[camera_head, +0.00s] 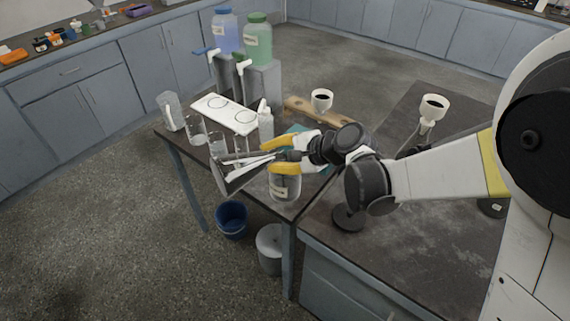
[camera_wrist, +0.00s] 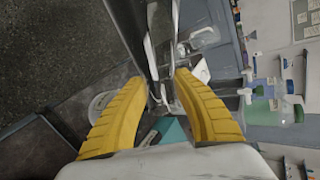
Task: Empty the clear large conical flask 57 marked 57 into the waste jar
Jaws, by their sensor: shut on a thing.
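My gripper (camera_head: 278,156) is shut on a clear conical flask (camera_head: 235,172) above the front part of the dark table. The flask lies far over on its side, with its wide part out to the left and its narrower part toward my fingers. In the wrist view the flask (camera_wrist: 158,45) runs up from between my yellow finger pads (camera_wrist: 163,105). Its number cannot be read, and any liquid in it cannot be made out. A wide clear jar (camera_head: 284,188) with a pale label, likely the waste jar, stands on the table below my gripper, which partly hides its top.
Clear glass vessels (camera_head: 195,132) and a white two-ring plate (camera_head: 226,113) stand behind on the table (camera_head: 262,196). Blue (camera_head: 227,33) and green (camera_head: 258,42) carboys with taps stand on grey blocks. Funnels (camera_head: 322,99) stand to the right. A blue bucket (camera_head: 231,219) is on the floor.

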